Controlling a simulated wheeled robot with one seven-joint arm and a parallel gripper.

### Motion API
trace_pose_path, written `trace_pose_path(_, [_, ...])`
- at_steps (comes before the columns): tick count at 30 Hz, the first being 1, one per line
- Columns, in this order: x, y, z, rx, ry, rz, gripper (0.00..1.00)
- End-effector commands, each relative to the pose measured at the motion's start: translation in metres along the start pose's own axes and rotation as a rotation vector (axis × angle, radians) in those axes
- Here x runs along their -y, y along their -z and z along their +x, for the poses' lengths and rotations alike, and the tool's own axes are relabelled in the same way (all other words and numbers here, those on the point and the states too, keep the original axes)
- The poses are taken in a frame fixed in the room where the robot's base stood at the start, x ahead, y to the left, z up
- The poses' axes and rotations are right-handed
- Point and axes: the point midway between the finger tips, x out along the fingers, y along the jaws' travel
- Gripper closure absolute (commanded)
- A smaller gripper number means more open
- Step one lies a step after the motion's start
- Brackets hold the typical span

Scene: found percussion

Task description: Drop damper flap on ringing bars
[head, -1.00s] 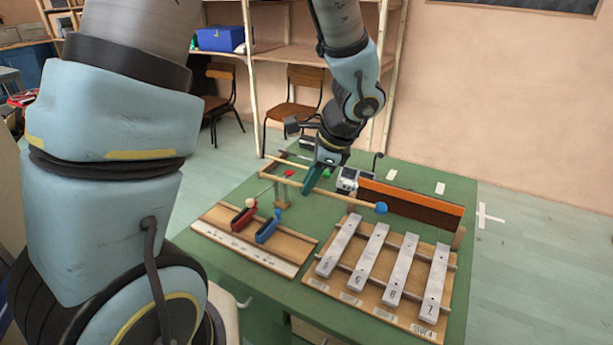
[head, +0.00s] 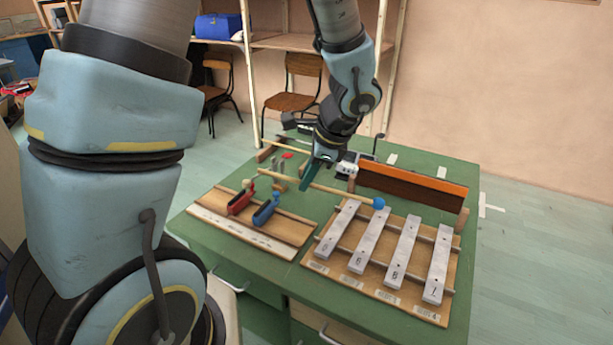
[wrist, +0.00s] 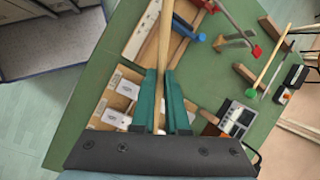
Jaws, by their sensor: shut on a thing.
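The damper flap (head: 412,188), a long dark-brown board with an orange top edge, stands on edge behind the bars in the head view. Several silver numbered bars (head: 402,246) lie across a wooden frame in front of it; two bar ends show in the wrist view (wrist: 112,117). My gripper (head: 308,176) is shut on a wooden mallet (head: 345,193) with a blue ball head. The head hangs near the far ends of the bars, in front of the flap; I cannot tell whether it touches. In the wrist view, teal fingers (wrist: 160,80) clasp the stick.
A wooden board (head: 212,228) with a red block (head: 241,200) and a blue block (head: 266,211) lies left of the bars. A small grey device (wrist: 237,119) and another stick with a green head (wrist: 252,93) are on the green table (head: 330,158). Chairs and shelves stand behind.

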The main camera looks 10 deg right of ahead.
Motion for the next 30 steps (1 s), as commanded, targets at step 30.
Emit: trace_pose_path(30, [0.004,0.015,-0.016,0.187,-0.005,0.046,1.00])
